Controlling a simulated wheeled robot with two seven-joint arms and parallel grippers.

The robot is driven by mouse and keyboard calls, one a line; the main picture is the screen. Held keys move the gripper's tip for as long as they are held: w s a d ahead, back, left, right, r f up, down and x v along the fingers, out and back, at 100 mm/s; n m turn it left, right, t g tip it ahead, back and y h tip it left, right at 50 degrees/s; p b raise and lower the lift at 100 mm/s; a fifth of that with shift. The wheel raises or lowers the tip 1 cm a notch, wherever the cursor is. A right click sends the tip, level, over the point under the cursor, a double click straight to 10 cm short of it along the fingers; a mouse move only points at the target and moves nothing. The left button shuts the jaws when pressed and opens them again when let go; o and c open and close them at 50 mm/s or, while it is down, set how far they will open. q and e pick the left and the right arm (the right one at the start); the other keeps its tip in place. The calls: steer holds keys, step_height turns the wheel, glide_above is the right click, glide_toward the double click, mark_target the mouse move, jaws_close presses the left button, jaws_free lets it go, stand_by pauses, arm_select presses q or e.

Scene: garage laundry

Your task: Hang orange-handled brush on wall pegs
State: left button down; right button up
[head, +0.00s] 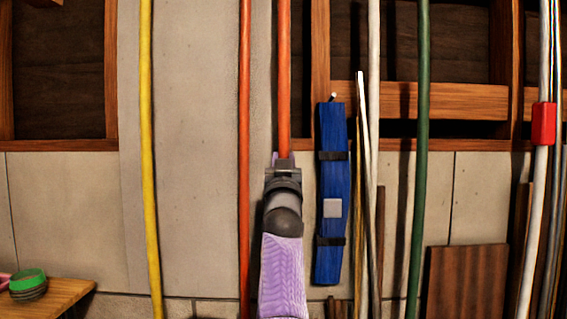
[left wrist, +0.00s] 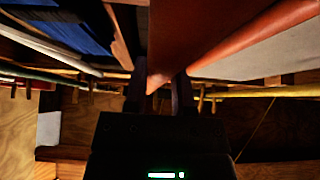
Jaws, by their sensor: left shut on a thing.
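An orange handle (head: 284,75) stands upright, running from the top edge of the head view down to my left gripper (head: 283,160). My left gripper is shut on this handle at its lower visible part. In the left wrist view the orange handle (left wrist: 165,72) passes between the fingers of my left gripper (left wrist: 159,92). The brush head does not show. A second orange-red pole (head: 244,150) stands upright just left of the held handle. I cannot make out for certain which wall pegs belong to the brush. My right gripper is not in view.
A blue folded item (head: 331,190) with black straps hangs right of my gripper. White (head: 374,60), green (head: 421,120) and yellow (head: 147,120) poles stand along the wall. A wooden surface (head: 62,297) with a green-topped jar (head: 28,284) is at lower left. Wall space between yellow and orange-red poles is clear.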

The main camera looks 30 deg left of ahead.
arm_select(q)
steer(key=shift+f+b, duration=0.45)
steer(key=shift+f, duration=0.3)
steer(key=shift+c, duration=1.8)
jaws_free()
steer(key=shift+f, duration=0.1)
